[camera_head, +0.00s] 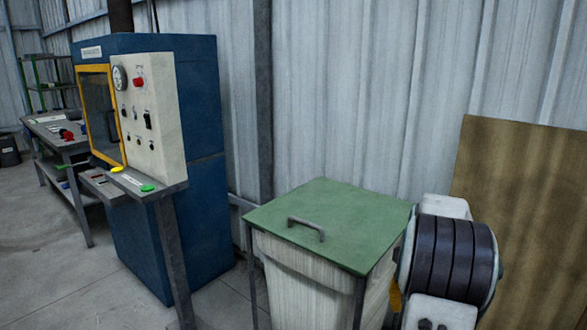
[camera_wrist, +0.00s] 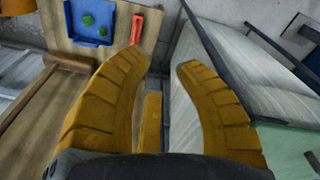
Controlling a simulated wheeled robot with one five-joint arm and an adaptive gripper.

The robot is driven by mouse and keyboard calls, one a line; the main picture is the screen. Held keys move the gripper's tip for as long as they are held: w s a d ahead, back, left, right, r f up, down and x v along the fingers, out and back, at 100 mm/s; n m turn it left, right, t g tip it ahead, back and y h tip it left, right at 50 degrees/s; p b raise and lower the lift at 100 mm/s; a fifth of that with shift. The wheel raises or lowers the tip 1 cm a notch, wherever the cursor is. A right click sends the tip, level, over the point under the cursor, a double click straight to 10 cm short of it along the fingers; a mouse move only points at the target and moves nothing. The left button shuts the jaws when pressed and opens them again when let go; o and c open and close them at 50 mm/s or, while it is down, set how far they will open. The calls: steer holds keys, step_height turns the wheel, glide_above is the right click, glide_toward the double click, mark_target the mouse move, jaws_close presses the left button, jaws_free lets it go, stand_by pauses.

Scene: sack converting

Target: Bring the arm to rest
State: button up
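My gripper (camera_wrist: 161,64) shows in the wrist view with its ribbed orange-yellow fingers spread apart. Nothing is held between them. Below it lie a brown wooden surface (camera_wrist: 105,62) on the left and a pale, ribbed surface (camera_wrist: 208,95) on the right, with a dark gap between. The fingers look clear of both.
A green-lidded bin (camera_head: 335,218) stands close beside my arm; a brown board (camera_head: 530,215) leans behind. A blue machine (camera_head: 205,150) with a small shelf (camera_head: 165,192) stands left. In the wrist view, a blue tray (camera_wrist: 76,32) holds green pieces near a red-orange item (camera_wrist: 137,28). Floor is open at left.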

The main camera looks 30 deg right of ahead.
steer(key=w+a+r+n+t+p, duration=0.1)
steer(key=a+r+n+p, duration=0.2)
steer(key=a+r+p, duration=1)
steer(key=s+a+r+n+p, duration=0.1)
steer(key=s+a+r+p, duration=0.1)
steer(key=a, duration=0.4)
steer(key=s+a+r+n+t+p, duration=0.1)
steer(key=s+a+r+n+p, duration=0.1)
steer(key=s+a+r, duration=0.2)
steer(key=s+a+r+n+p, duration=0.1)
steer(key=s+a+r, duration=0.3)
steer(key=a, duration=0.6)
step_height(320, 180, up, 2)
steer(key=shift+a+r+t+y+p, duration=0.25)
steer(key=shift+t+y+p, duration=0.15)
steer(key=shift+p, duration=0.15)
